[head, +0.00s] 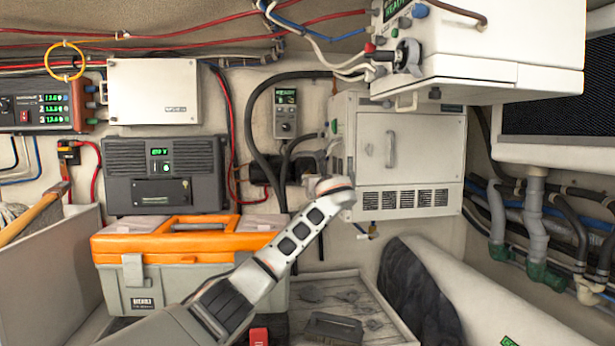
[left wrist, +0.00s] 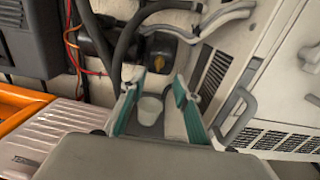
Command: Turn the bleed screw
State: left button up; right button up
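My left arm reaches up from the bottom of the head view, and its wrist is in front of the left edge of the white cabinet. My left gripper (left wrist: 157,98) is open in the left wrist view, its two teal-padded fingers spread apart. A pale, round, cup-like shape lies between the fingers; I cannot tell what it is. Beyond the fingertips is a dark housing (left wrist: 172,52) with a small yellow part (left wrist: 158,63), possibly the bleed screw. It is apart from the fingers. In the head view, the wrist partly hides this area. My right gripper is not in view.
The white cabinet (head: 425,150) with a handle and vents is right of the wrist. Dark hoses (head: 262,150) run beside the housing. An orange-lidded toolbox (head: 190,240) sits below left. A white box (head: 480,70) overhangs at upper right. A grey tray (head: 365,290) lies below.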

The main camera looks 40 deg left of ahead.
aim_at(309, 173)
pick_arm(q)
jog(key=x, duration=0.1)
jog(key=p+x, duration=0.1)
jog(key=x, duration=0.3)
jog(key=shift+a+r+p, duration=0.2)
jog(key=shift+r+p, duration=0.05)
jog(key=shift+p, duration=0.15)
jog(key=shift+w+a+p, duration=0.4)
jog(key=shift+w, duration=0.1)
jog(key=shift+w+a+f+p, duration=0.1)
jog(key=shift+w+a+p, duration=0.25)
jog(key=shift+a, duration=0.15)
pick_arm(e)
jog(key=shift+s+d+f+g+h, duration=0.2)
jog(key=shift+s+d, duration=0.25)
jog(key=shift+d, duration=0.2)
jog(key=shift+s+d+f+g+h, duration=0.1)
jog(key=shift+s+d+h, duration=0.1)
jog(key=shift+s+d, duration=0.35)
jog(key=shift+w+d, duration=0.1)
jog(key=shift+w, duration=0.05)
pick_arm(q)
grip_shut()
